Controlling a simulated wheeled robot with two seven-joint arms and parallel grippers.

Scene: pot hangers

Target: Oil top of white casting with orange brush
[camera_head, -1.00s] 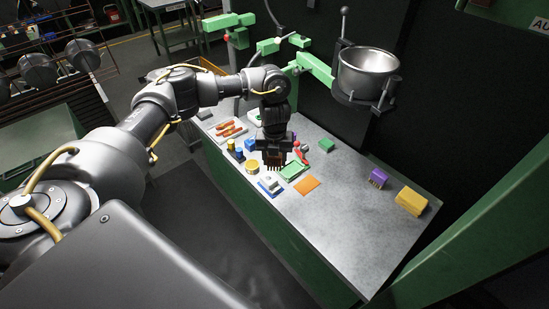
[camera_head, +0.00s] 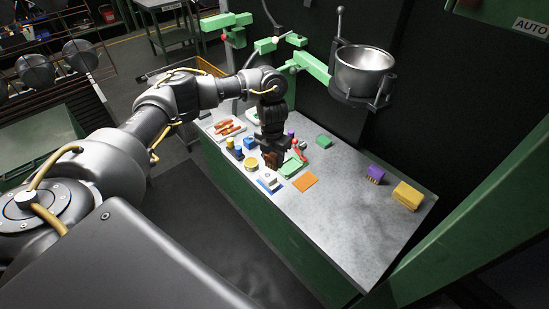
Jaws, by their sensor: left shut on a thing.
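The white casting (camera_head: 268,179) sits low on the bench on a blue base, near the bench's left edge. My left gripper (camera_head: 271,151) points down behind it in the picture and is shut on the orange brush (camera_head: 271,161). The brush looks brownish-orange with its bristles downward, and the gripper hides its upper part. The bristles appear just behind the casting; whether they touch anything is too small to tell. My right gripper is not in view.
Around the gripper are a green tray (camera_head: 291,166), a red-handled tool (camera_head: 298,149), a yellow tin (camera_head: 251,164) and an orange square (camera_head: 305,182). A purple brush (camera_head: 375,173) and yellow block (camera_head: 407,195) lie right. A metal bowl (camera_head: 364,70) hangs above. The bench front (camera_head: 350,228) is clear.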

